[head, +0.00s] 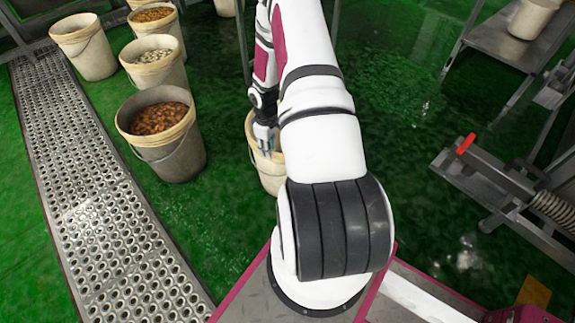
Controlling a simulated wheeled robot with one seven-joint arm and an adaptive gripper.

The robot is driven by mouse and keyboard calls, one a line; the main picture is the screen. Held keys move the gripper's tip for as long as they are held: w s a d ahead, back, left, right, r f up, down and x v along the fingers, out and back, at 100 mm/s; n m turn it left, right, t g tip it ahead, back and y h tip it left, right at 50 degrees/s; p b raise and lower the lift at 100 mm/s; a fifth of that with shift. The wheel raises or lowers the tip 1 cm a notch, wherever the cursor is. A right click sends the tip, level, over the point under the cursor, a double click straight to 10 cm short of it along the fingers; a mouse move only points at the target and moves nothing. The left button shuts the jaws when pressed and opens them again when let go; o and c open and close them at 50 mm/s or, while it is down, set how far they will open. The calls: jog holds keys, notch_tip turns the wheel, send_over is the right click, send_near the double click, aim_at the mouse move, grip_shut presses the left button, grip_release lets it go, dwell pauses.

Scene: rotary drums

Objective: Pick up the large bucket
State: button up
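Several buckets stand on the green floor at the left. The nearest and largest-looking is a grey-white bucket (178,152) filled with brown pieces, with a wire handle on its side. Another bucket (267,172) stands to its right, mostly hidden behind my arm. My gripper (268,150) is at this partly hidden bucket, over its rim, pointing down. The gripper is small and dark here, so I cannot tell whether its fingers are open or shut, or whether they touch the bucket.
A bucket with pale contents (155,66), one with brown contents (153,17) and a cream bucket (84,50) stand farther back. A perforated metal walkway (95,225) runs along the left. Metal stands (507,45) and a red-handled mechanism (490,170) are at the right.

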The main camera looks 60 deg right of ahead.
aim_at(271, 163)
jog(key=shift+s+f+b, duration=0.2)
jog(key=shift+f+b, duration=0.9)
jog(key=shift+f, duration=1.2)
jog(key=shift+f, duration=0.25)
grip_shut()
